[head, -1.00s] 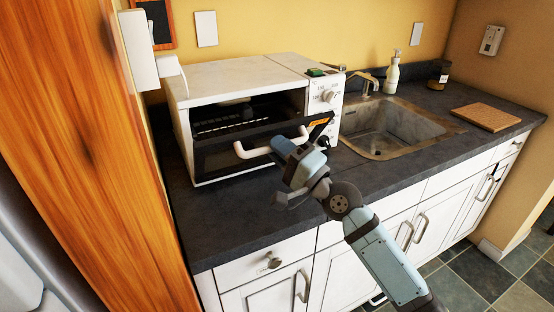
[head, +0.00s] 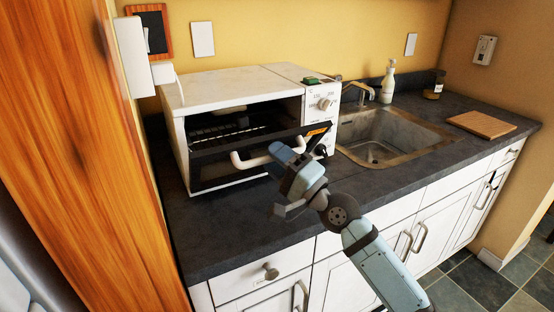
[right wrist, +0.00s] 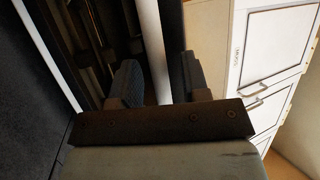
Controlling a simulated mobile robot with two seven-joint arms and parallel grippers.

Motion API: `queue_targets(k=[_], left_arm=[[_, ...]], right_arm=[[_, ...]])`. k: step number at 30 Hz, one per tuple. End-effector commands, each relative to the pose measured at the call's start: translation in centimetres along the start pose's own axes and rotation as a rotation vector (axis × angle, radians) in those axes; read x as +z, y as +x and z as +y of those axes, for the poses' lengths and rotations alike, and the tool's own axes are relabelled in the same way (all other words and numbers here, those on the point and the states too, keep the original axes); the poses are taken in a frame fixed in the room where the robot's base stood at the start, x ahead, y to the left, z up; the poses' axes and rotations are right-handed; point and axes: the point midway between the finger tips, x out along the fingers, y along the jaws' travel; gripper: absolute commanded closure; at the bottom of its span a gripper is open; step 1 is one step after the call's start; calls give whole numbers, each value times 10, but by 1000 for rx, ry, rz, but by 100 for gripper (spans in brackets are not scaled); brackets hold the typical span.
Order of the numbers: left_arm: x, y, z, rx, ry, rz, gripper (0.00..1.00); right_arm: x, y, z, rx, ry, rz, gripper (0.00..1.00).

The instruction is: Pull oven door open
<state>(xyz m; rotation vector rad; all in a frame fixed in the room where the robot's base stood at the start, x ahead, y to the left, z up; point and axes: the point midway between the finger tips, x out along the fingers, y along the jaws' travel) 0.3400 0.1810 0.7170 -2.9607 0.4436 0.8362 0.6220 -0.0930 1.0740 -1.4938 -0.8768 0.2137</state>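The oven (head: 240,88) is a white countertop oven with its door (head: 222,177) partly open, top edge tilted outward and the dark interior showing above it. The door has a white bar handle (head: 246,162). My right gripper (head: 279,155) is at the right part of the handle and hides some of it. In the right wrist view my right gripper (right wrist: 160,85) has its two fingers apart, with a white bar (right wrist: 151,45), seemingly the handle, passing between them and dark space beside it. My left gripper is not in view.
The dark counter (head: 240,225) is clear in front of the oven. A sink (head: 385,137) with a tap lies to the right, with a soap bottle (head: 388,82), a jar (head: 433,85) and a wooden board (head: 481,124). White cabinets are below; a wooden panel (head: 95,150) stands left.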

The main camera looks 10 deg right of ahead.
Motion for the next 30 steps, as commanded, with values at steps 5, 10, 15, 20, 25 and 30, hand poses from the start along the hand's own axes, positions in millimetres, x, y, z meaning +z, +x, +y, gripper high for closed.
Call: queue_targets(k=[5, 10, 15, 20, 25, 30], left_arm=[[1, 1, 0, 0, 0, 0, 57], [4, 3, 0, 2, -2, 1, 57], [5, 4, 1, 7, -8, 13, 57], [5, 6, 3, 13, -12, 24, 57], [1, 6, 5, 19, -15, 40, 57], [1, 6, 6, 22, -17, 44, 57]], right_arm=[[0, -7, 1, 1, 0, 0, 58], [0, -36, 3, 4, -2, -1, 58], [0, -78, 4, 5, -4, -1, 58], [0, -110, 4, 4, -3, -2, 58], [0, -130, 2, 1, -2, -1, 58], [0, -138, 1, 1, 0, -1, 58]])
